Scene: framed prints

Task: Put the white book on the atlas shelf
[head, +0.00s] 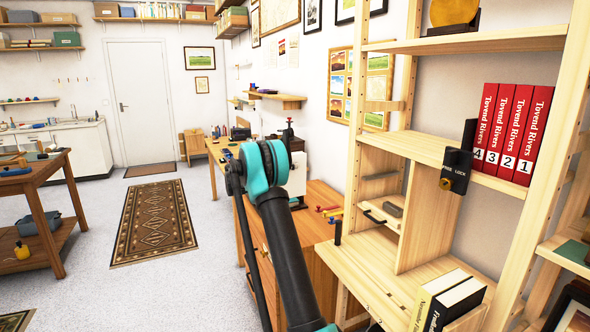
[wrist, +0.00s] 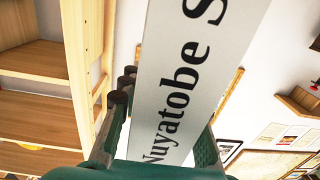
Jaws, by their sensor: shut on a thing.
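In the wrist view, the white book (wrist: 190,65) fills the middle, with large black lettering beginning "Nuyatobe S" along its pale face. My gripper (wrist: 160,125) is shut on it, with a finger on each side; the book's far end is outside the picture. I cannot make out the gripper or the held book in the head view. There, a wooden shelf unit stands at the right. Its middle shelf (head: 403,146) bears upright red volumes (head: 511,130) marked "Tovend Rivers". No label shows which shelf is the atlas shelf.
A black lock device with a brass knob (head: 457,172) is at the middle shelf's front. An upright divider (head: 427,215) stands below. A workbench (head: 226,160) is behind my arm.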

